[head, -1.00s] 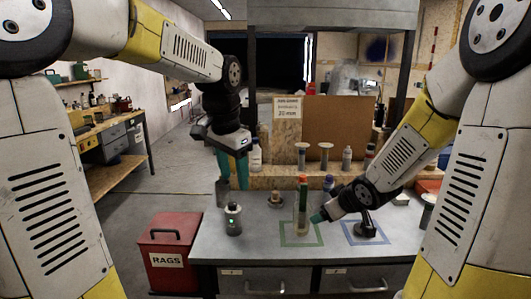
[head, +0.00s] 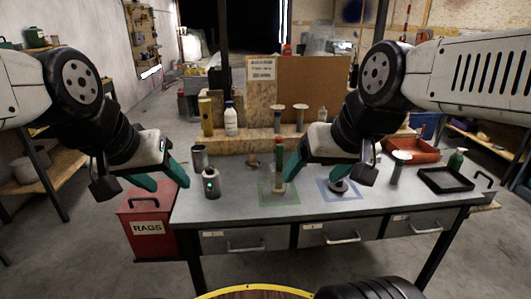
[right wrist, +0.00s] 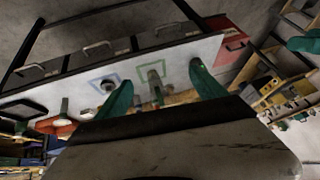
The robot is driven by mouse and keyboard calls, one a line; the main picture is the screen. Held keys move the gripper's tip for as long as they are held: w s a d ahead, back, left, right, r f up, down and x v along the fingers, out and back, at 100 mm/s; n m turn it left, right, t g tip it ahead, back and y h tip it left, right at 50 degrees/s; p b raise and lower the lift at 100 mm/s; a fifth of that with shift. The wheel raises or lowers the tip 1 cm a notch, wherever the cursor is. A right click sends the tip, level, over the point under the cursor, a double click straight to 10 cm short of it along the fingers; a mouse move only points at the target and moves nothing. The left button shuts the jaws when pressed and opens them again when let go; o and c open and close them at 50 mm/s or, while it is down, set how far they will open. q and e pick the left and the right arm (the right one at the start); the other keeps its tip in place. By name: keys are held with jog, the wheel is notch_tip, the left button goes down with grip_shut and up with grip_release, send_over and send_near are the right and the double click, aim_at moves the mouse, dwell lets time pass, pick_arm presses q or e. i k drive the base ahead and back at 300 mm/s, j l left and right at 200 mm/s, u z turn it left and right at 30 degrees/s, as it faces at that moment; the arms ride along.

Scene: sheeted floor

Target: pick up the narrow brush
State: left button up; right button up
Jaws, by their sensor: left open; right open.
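A tall slim item with a red top, a green upper part and a pale lower part (head: 279,168) stands upright in the green square on the grey bench (head: 235,215). I cannot tell for sure whether it is the narrow brush. My right gripper (head: 331,170) is open and empty, above the bench just right of this item; one teal finger hangs close beside it. In the right wrist view a greyish upright item (right wrist: 155,80) in the green square shows between the open fingers. My left gripper (head: 160,178) is open and empty, left of the bench above the red bin.
A dark round piece (head: 338,186) stands in the blue square. A red RAGS bin (head: 148,221) is on the floor. A black tray (head: 446,180) lies at the right.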

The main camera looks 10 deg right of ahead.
aim_at(280, 148)
jog(key=i+j+z, duration=0.15)
jog(key=j, duration=0.15)
jog(key=i+j+z, duration=0.2)
jog(key=j+z, duration=0.15)
jog(key=j, duration=0.25)
jog(key=i+j+z, duration=0.15)
jog(key=j, duration=0.2)
